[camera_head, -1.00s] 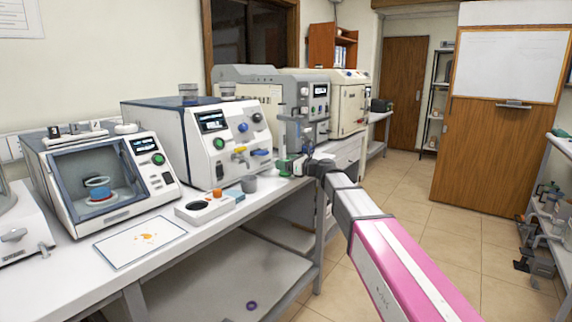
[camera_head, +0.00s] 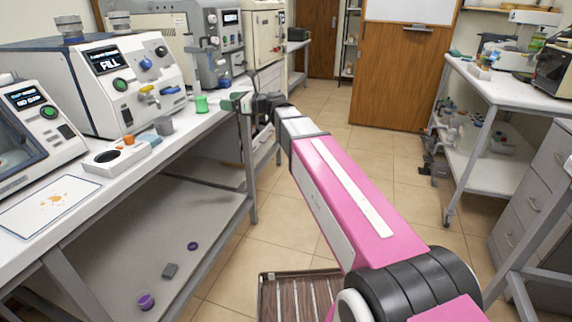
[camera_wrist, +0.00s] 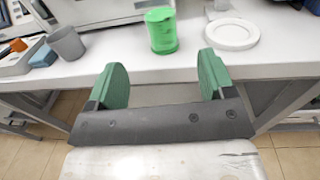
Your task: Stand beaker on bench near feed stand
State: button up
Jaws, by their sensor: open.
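A green translucent beaker (camera_head: 201,104) stands upright on the bench (camera_head: 176,142) near its front edge, just in front of a grey column stand (camera_head: 206,63) that looks like the feed stand. In the wrist view the green beaker (camera_wrist: 161,31) is beyond my fingertips, with a clear gap and nothing touching it. My gripper (camera_head: 235,101) is at the bench's front edge, right of the beaker. In the wrist view my gripper (camera_wrist: 163,78) has its two green fingers wide apart with nothing between them.
A grey cup (camera_wrist: 67,43) stands left of the beaker, and a round white disc (camera_wrist: 232,34) lies to its right. Machines line the back of the bench. A white side table (camera_head: 495,88) stands at the right, with open floor between.

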jog(key=s+d+f+n+g+h, duration=0.1)
jog(key=s+d+f+n+h, duration=0.2)
jog(key=f, duration=0.4)
jog(key=s+d+f+n+h, duration=0.25)
jog(key=d+f, duration=0.25)
jog(key=f, duration=0.3)
jog(key=s+d+f+n+g+h, duration=0.1)
jog(key=s+d+f+n+h, duration=0.1)
jog(key=d+f+n, duration=0.4)
jog(key=s+d+f+n+g+h, duration=0.1)
jog(key=s+d+f+n+h, duration=0.4)
jog(key=d+f, duration=0.3)
jog(key=s+d+f+n+g+h, duration=0.2)
jog(key=s+d+f+n+h, duration=0.2)
jog(key=s+d+f, duration=0.4)
jog(key=d+f+n, duration=0.1)
jog(key=d, duration=0.2)
jog(key=shift+s+g+h, duration=0.25)
jog(key=shift+g+h, duration=0.05)
jog(key=shift+h, duration=0.05)
jog(key=shift+a, duration=0.1)
